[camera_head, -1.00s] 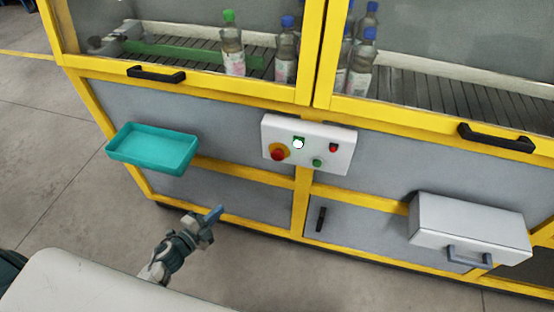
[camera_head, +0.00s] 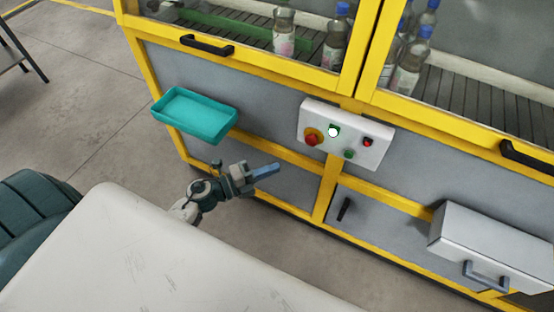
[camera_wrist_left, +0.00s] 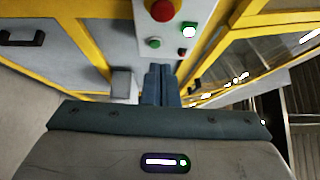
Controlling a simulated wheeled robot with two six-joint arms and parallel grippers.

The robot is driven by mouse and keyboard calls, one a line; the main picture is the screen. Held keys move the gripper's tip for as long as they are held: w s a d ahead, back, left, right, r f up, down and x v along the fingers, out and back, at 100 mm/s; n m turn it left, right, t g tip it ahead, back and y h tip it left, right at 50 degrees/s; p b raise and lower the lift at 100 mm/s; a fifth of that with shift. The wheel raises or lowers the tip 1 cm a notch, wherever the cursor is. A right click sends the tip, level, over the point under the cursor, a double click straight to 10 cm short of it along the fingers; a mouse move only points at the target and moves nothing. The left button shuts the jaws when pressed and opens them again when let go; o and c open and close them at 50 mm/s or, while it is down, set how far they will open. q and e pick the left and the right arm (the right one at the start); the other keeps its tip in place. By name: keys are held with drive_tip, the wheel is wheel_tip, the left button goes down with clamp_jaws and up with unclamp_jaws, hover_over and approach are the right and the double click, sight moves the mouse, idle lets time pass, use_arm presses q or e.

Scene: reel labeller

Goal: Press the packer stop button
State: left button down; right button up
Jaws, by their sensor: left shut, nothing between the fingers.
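A white control box (camera_head: 350,150) is fixed on the front of the yellow-framed machine. It carries a large red knob on a yellow plate (camera_head: 312,137), a lit white-and-green button (camera_head: 334,131), a small red button (camera_head: 367,142) and a green button (camera_head: 349,154). No label naming the packer stop can be read. My left gripper (camera_head: 266,171) is shut and empty, apart from the box, below and left of it. In the left wrist view the shut fingers (camera_wrist_left: 160,84) point toward the box (camera_wrist_left: 172,38), with the red knob (camera_wrist_left: 163,9) near the top edge. My right gripper is out of view.
A teal tray (camera_head: 196,116) is mounted left of the box. A grey bin with a handle (camera_head: 490,250) juts out at lower right. Bottles (camera_head: 336,38) stand behind the machine's windows. A white surface (camera_head: 130,260) fills the lower left.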

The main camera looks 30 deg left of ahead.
sight(314, 144)
use_arm(q)
drive_tip(key=w+d+p, duration=0.1)
drive_tip(key=w, duration=0.2)
drive_tip(key=w+d+p, duration=0.1)
drive_tip(key=w+d, duration=0.1)
drive_tip(key=w, duration=0.2)
drive_tip(key=w+d+p, duration=0.2)
drive_tip(key=w, duration=0.1)
drive_tip(key=shift+w+r, duration=0.1)
drive_tip(key=shift+w, duration=0.05)
drive_tip(key=shift+w, duration=0.15)
